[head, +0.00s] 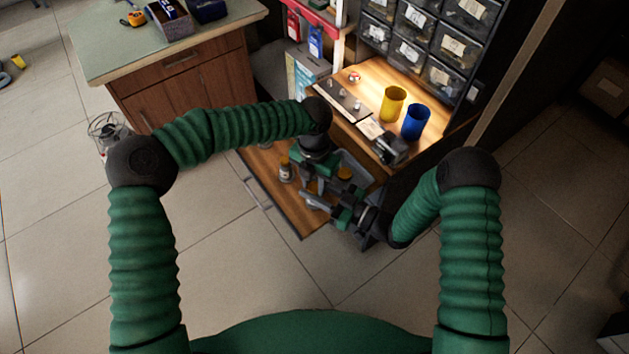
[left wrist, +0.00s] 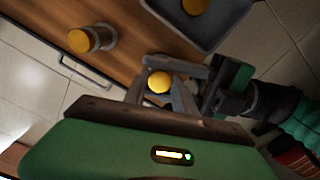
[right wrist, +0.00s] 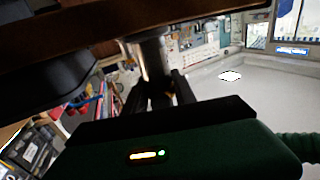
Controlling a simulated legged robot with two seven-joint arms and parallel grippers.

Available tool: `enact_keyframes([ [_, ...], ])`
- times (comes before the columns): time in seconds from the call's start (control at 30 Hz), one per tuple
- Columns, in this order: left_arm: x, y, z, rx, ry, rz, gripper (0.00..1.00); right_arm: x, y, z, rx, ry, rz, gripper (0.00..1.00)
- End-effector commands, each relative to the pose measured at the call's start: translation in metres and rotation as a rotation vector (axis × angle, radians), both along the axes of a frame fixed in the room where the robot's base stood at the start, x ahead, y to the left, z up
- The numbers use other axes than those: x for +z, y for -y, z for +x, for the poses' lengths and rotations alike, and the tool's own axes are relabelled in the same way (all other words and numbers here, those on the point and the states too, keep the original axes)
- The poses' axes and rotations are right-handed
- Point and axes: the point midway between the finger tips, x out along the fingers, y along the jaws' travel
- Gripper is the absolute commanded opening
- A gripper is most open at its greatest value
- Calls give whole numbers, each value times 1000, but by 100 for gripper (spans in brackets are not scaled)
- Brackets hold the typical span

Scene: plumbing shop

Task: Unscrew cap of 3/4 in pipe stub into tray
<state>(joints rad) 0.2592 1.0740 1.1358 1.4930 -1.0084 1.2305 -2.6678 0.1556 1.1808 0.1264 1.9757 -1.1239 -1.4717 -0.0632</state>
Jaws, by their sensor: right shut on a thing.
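My right gripper (head: 326,203) is shut on a pipe stub. In the right wrist view, the grey metal stub (right wrist: 153,58) stands between its fingers (right wrist: 160,98). The stub's round yellow cap (left wrist: 158,82) faces the left wrist camera. My left gripper (left wrist: 160,92) is over this cap, with its fingers open on either side of it. In the head view, my left gripper (head: 312,178) partly hides the stub. A grey tray (left wrist: 162,12) is beyond, with a yellow cap (left wrist: 195,5) inside it. Another yellow-capped stub (left wrist: 92,40) stands apart on the wooden board.
The wooden board (head: 300,222) sticks out low over the tiled floor, with a handle on its front. Above it, a bench top (head: 372,100) holds a yellow cup (head: 393,104), a blue cup (head: 415,121) and a dark vise-like tool (head: 391,148). A cabinet (head: 180,85) stands at the left.

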Motion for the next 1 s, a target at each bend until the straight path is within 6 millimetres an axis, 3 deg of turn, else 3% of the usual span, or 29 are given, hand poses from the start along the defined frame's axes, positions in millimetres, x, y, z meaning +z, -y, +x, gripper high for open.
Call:
enact_keyframes([
  [0.03, 0, 0, 0, 0, 1, 1, 21, 0, 0, 0, 0, 1, 1, 0],
  [0.2, 0, 0, 0, 0, 1, 1, 0, 0, 0, 0, 0, 1, 1, 0],
  [0.33, 0, 0, 0, 0, 1, 1, 0, 0, 0, 0, 0, 1, 1, 0],
  [0.37, 0, 0, 0, 0, 1, 1, 35, 0, 0, 0, 0, 1, 1, 0],
  [0.5, 0, 0, 0, 0, 1, 1, 53, 0, 0, 0, 0, 1, 1, 0],
  [0.8, 2, 0, 1, 0, 1, 0, 53, 0, 0, 0, 0, 1, 0, 0],
  [1.0, 33, 0, 1, 1, 4, 1, 53, 0, 0, 0, -1, 1, -1, 0],
])
